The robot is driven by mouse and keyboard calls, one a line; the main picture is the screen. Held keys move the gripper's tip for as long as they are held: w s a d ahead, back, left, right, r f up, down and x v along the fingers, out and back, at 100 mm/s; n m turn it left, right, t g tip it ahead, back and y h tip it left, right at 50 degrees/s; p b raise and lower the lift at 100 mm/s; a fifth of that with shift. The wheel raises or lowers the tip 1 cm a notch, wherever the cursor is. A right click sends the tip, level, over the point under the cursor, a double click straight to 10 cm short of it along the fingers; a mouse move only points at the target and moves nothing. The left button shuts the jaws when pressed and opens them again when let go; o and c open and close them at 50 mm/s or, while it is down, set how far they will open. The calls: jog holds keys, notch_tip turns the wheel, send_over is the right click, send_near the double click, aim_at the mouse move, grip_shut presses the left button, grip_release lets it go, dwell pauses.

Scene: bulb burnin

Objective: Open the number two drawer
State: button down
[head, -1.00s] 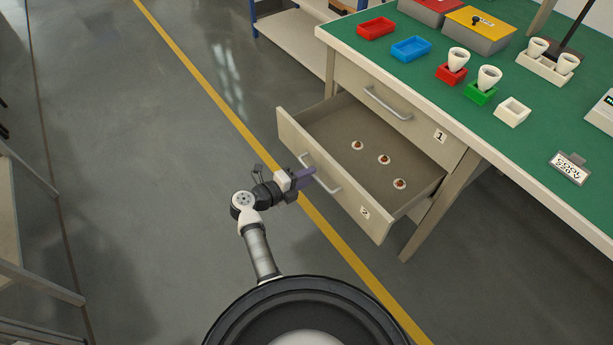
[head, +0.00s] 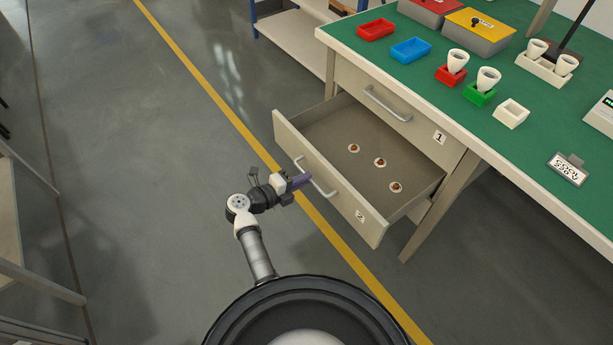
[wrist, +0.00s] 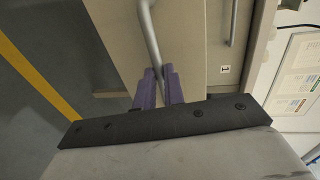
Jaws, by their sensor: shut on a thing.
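The number two drawer (head: 335,190) is pulled well out from under the green-topped bench, with a "2" label on its front. In the wrist view the handle (wrist: 149,30) runs down between the purple fingers (wrist: 159,85). The drawer numbered 1 (head: 385,105) above is shut.
A bench leg (head: 440,205) stands right of the drawer. The floor to the left is clear, with a yellow line.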

jog(key=shift+s+a+f, duration=0.15)
jog(key=shift+s+a, duration=0.65)
jog(key=shift+a, duration=0.15)
jog(key=c, duration=1.5)
grip_release()
jog(key=b+v, duration=0.1)
jog(key=v, duration=1.2)
jog(key=shift+s+a, duration=0.15)
jog(key=shift+a, duration=0.15)
